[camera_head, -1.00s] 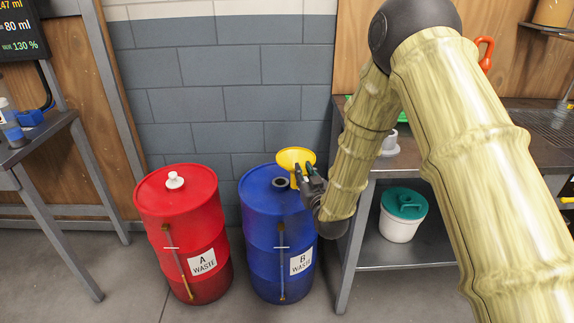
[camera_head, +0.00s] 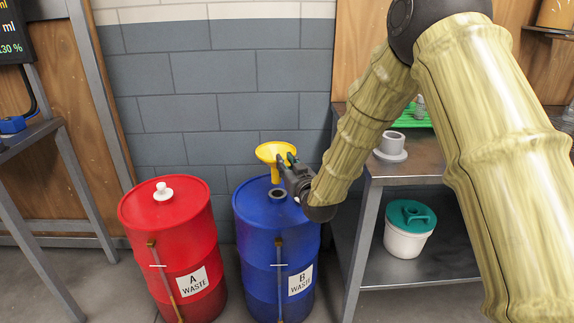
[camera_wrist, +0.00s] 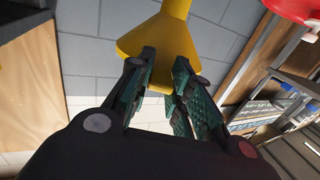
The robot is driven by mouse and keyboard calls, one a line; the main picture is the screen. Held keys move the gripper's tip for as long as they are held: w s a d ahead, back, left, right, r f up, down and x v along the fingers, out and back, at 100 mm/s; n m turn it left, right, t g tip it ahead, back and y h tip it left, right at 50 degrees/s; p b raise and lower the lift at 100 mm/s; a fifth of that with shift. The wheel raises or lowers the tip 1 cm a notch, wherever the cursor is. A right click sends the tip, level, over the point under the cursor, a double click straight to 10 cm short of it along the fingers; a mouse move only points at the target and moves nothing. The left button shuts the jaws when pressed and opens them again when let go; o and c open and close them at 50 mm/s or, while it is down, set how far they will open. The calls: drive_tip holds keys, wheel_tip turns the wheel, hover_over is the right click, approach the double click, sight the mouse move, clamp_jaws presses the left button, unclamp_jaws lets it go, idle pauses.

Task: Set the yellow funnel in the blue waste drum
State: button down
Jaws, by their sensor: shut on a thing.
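The yellow funnel (camera_head: 276,155) is in my gripper (camera_head: 290,162), upright with its wide mouth up, above the blue waste drum (camera_head: 277,235). The drum is labelled B WASTE and has a dark round opening (camera_head: 277,194) in its lid. The spout hangs just behind that opening in the head view; I cannot tell whether it touches the lid. In the wrist view, the fingers (camera_wrist: 160,85) are shut on the rim side of the funnel (camera_wrist: 165,40).
A red drum (camera_head: 172,245) labelled A WASTE, with a white cap (camera_head: 163,191), stands to the left. A metal bench (camera_head: 410,170) stands to the right, with a grey fitting (camera_head: 391,146) on top and a white, green-lidded bucket (camera_head: 408,230) on its lower shelf.

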drive_tip(key=shift+s+d, duration=0.1)
drive_tip(key=shift+s, duration=0.1)
drive_tip(key=shift+f+b, duration=0.3)
drive_tip(key=shift+f, duration=0.25)
drive_tip(key=shift+f+b, duration=0.7)
drive_tip(key=shift+f, duration=0.75)
drive_tip(key=shift+f+b, duration=1.8)
drive_tip(key=shift+f, duration=2.1)
idle(0.5)
drive_tip(key=c, duration=1.2)
unclamp_jaws()
drive_tip(key=shift+s+d, duration=0.1)
drive_tip(key=shift+s, duration=0.05)
drive_tip(key=shift+p+v, duration=0.3)
drive_tip(key=shift+v, duration=1.1)
